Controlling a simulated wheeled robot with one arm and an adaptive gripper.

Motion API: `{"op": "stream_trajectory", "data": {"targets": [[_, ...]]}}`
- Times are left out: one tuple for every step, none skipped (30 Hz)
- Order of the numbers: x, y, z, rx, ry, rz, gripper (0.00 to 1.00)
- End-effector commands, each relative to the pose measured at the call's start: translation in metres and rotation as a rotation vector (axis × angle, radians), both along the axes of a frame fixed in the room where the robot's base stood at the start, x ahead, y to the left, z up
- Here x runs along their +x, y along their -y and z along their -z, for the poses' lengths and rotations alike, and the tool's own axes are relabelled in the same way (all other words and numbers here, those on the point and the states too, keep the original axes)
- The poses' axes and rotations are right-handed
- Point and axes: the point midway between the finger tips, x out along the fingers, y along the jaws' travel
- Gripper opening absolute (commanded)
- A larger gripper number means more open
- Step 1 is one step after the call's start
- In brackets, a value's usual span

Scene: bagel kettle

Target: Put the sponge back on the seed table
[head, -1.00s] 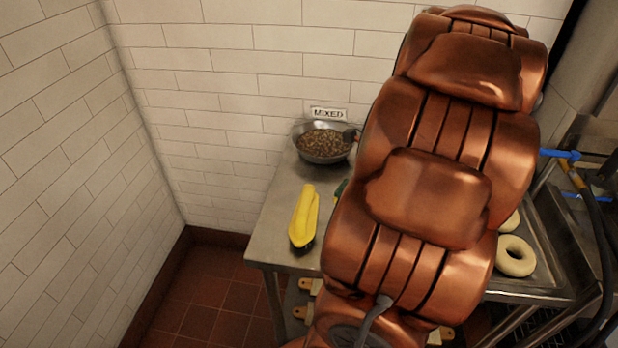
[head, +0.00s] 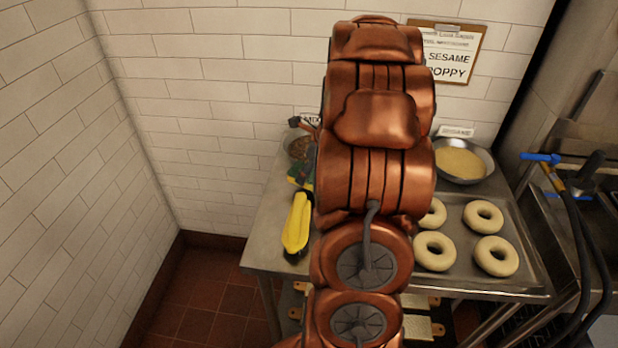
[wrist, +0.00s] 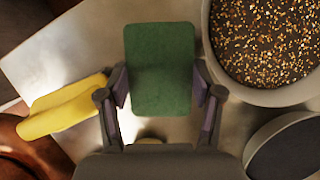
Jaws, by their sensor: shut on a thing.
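In the wrist view, the green sponge (wrist: 160,62) stands between the two fingers of my gripper (wrist: 163,90), which is shut on its sides. The sponge is over the steel seed table (wrist: 62,62); I cannot tell whether it touches the top. In the head view, my arm hides most of the gripper, and a small green patch shows left of the arm. The seed table (head: 262,235) stands against the tiled wall.
A bowl of mixed seeds (wrist: 265,45) is close to the sponge's right. A yellow item (head: 297,222) lies on the table's left part. A tray (head: 460,278) with several bagels and a sesame bowl (head: 462,163) are at the right. A dark round-edged thing (wrist: 290,150) is at lower right.

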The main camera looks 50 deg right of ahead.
Motion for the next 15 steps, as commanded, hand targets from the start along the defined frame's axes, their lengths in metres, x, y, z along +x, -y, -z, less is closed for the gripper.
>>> {"op": "stream_trajectory", "data": {"targets": [[0.000, -0.001, 0.002, 0.003, -0.002, 0.000, 0.10], [0.000, -0.001, 0.005, 0.004, -0.002, -0.001, 0.10], [0.000, -0.001, 0.008, 0.005, -0.002, 0.000, 0.10], [0.000, -0.002, 0.012, 0.006, -0.002, 0.000, 0.10], [-0.001, -0.002, 0.015, 0.006, -0.002, 0.000, 0.10], [0.000, -0.001, 0.020, 0.004, -0.001, 0.000, 0.10], [0.000, -0.001, 0.024, 0.005, 0.000, 0.001, 0.10], [-0.001, -0.001, 0.027, 0.006, 0.000, 0.001, 0.10], [-0.001, -0.002, 0.030, 0.006, -0.001, 0.001, 0.10], [-0.001, -0.002, 0.032, 0.005, -0.001, 0.000, 0.10], [-0.001, -0.001, 0.034, 0.004, -0.002, 0.000, 0.10], [-0.001, -0.001, 0.034, 0.003, -0.002, 0.000, 0.10], [-0.001, -0.001, 0.034, 0.002, -0.001, 0.000, 0.10], [-0.001, -0.001, 0.034, 0.002, -0.001, 0.000, 0.10], [-0.001, -0.001, 0.034, 0.001, 0.000, 0.000, 0.10]]}}
